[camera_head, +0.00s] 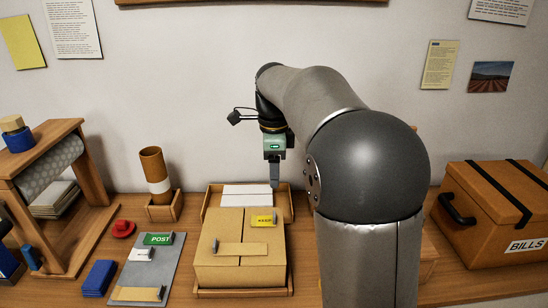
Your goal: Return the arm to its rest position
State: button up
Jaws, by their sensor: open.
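My arm reaches in from the lower right toward the wall, its large grey joint filling the right middle of the head view. My gripper (274,180) points down at the arm's far end. It is above the back right part of a wooden tray (207,200) that holds white paper. Its jaws are seen edge-on, with only one finger clear, and nothing shows in them. The gap between the gripper and the tray is hard to judge.
A cardboard box (222,228) with a yellow label sits in front of the tray. A brown tube (153,165), a grey mat (145,265) with tags and a wooden roll stand (93,188) are left. A BILLS box (485,215) is right. My arm hides the desk between.

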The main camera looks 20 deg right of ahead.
jog(key=shift+r, duration=1.55)
